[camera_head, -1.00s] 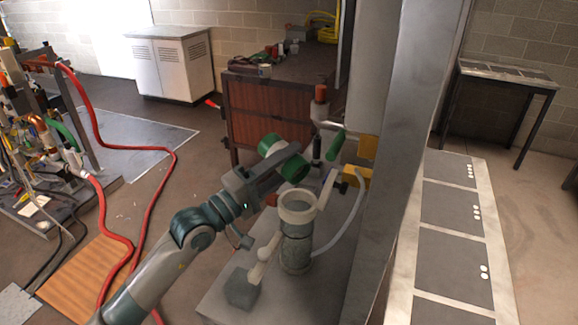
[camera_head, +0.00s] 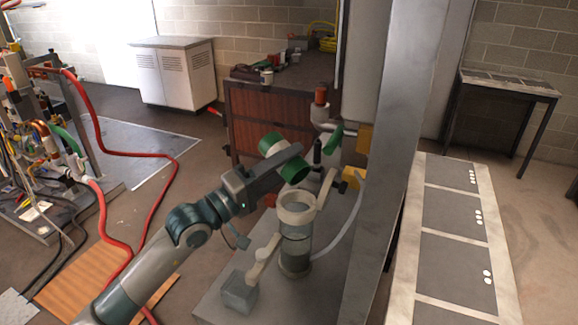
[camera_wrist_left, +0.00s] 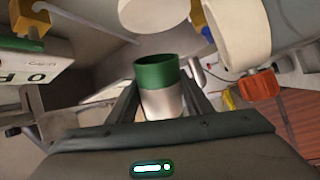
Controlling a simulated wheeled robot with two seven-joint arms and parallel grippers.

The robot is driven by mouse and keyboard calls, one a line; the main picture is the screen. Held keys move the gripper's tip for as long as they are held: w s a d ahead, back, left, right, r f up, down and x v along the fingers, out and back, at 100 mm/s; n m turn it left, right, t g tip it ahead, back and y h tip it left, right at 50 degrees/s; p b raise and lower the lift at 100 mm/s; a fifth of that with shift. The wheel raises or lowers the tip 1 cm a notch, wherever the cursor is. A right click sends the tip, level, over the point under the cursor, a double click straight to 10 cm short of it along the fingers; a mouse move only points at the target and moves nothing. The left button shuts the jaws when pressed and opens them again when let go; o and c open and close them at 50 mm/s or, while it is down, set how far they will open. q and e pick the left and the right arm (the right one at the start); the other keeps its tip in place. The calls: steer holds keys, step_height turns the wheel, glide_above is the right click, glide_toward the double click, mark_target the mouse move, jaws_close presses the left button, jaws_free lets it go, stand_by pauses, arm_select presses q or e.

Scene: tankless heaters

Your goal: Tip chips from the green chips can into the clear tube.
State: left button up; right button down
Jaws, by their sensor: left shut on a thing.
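The green chips can (camera_head: 292,171) is green at its ends with a pale middle. My left gripper (camera_head: 278,161) is shut on it, and the gripper hides part of its middle. In the head view the can lies tilted, its lower right green end just above and behind the clear tube (camera_head: 296,246). The tube stands upright under a wide cream collar (camera_head: 297,208). In the left wrist view the can (camera_wrist_left: 158,82) shows a dark open mouth with a green rim, between the two fingers (camera_wrist_left: 160,98). I cannot tell whether chips are inside. My right gripper is not in view.
Cream pipe arms and a pale hose (camera_head: 340,235) crowd the tube. A grey metal post (camera_head: 395,160) stands close on the right. A wooden cabinet (camera_head: 268,120) is behind. An orange valve knob (camera_wrist_left: 260,86) shows in the wrist view. Red hoses cross the floor at left.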

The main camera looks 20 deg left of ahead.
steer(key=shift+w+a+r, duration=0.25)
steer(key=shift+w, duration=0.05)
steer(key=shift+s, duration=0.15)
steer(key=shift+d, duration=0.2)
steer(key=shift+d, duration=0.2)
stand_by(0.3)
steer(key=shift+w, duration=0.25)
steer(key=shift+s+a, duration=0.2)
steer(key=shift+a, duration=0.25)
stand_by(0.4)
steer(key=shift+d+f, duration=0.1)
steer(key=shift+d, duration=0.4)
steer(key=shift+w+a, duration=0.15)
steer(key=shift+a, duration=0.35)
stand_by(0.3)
